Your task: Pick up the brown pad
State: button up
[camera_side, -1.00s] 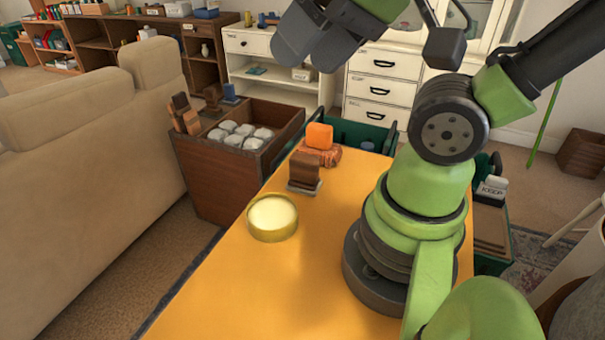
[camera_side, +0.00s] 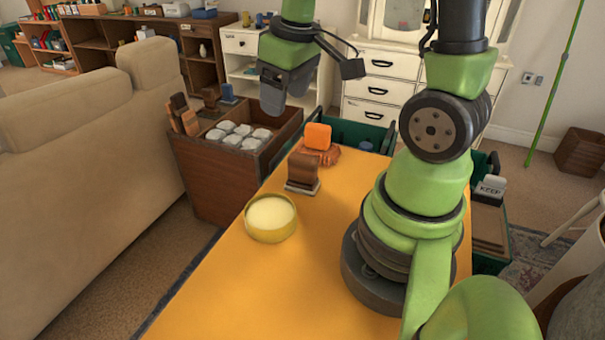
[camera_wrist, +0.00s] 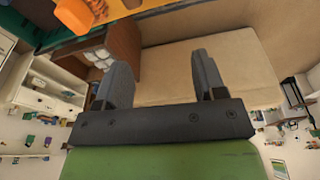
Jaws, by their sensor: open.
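A brown block with a pale grey base (camera_side: 302,172) stands upright on the orange-yellow table. Behind it, a reddish-brown pad with a ragged edge (camera_side: 331,157) lies under or against an orange block (camera_side: 318,136). I cannot tell which of these brown things is the brown pad. My gripper (camera_side: 285,98) is open and empty, in the air behind the table and above the wooden crate's far right side. In the wrist view, my gripper (camera_wrist: 160,70) has nothing between its fingers. The orange block (camera_wrist: 75,16) and reddish-brown pad (camera_wrist: 99,8) show at the upper left.
A round yellow tin (camera_side: 271,235) with cream contents stands nearer on the table. The wooden crate (camera_side: 212,185) at the table's left holds several whitish lumps and brown pieces. A green crate (camera_side: 385,140) is behind the table. The front of the table is clear.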

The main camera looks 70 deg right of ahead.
aim_at(302, 157)
jog(key=d+f, duration=0.1)
jog(key=f, duration=0.1)
jog(key=d+f+n+g, duration=0.1)
jog(key=d+f, duration=0.1)
jog(key=f, duration=0.1)
jog(key=d+f+g, duration=0.1)
jog(key=f, duration=0.1)
jog(key=shift+s+d+f+n, duration=0.25)
jog(key=shift+f+n, duration=0.15)
jog(key=shift+d+f, duration=0.1)
jog(key=shift+f, duration=0.25)
jog(key=shift+s+f, duration=0.2)
jog(key=shift+f, duration=4.6)
jog(key=c, duration=1.1)
jog(key=shift+o, duration=0.2)
jog(key=shift+r, duration=0.1)
notch_tip(302, 157, up, 10)
jog(key=shift+f, duration=0.1)
